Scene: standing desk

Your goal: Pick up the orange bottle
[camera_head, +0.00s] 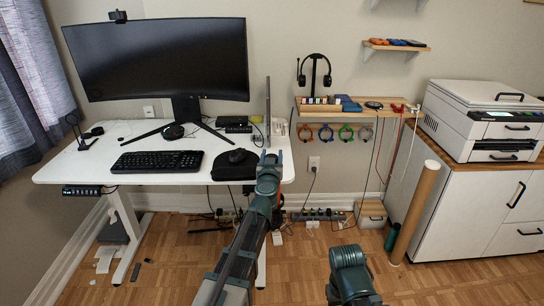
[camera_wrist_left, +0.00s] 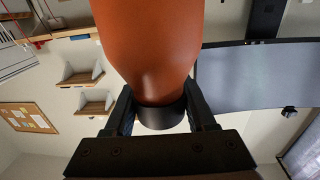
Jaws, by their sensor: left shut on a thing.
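The orange bottle (camera_wrist_left: 157,42) fills the upper middle of the left wrist view. Its body narrows down to a dark cap (camera_wrist_left: 160,116). My left gripper (camera_wrist_left: 162,105) is shut on the bottle at this dark cap end, with one black finger on each side. In the head view my left gripper (camera_head: 269,158) is at the front right corner of the white desk. The bottle cannot be made out clearly there. My right arm shows only in part at the bottom of the head view, and its gripper is out of view.
The white desk (camera_head: 75,165) carries a monitor (camera_head: 160,60), a keyboard (camera_head: 157,161) and a mouse on a dark pad (camera_head: 232,170). A wall shelf (camera_head: 345,112) holds headphones and small items. A printer (camera_head: 485,120) stands on a cabinet at right. Open wood floor lies in front.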

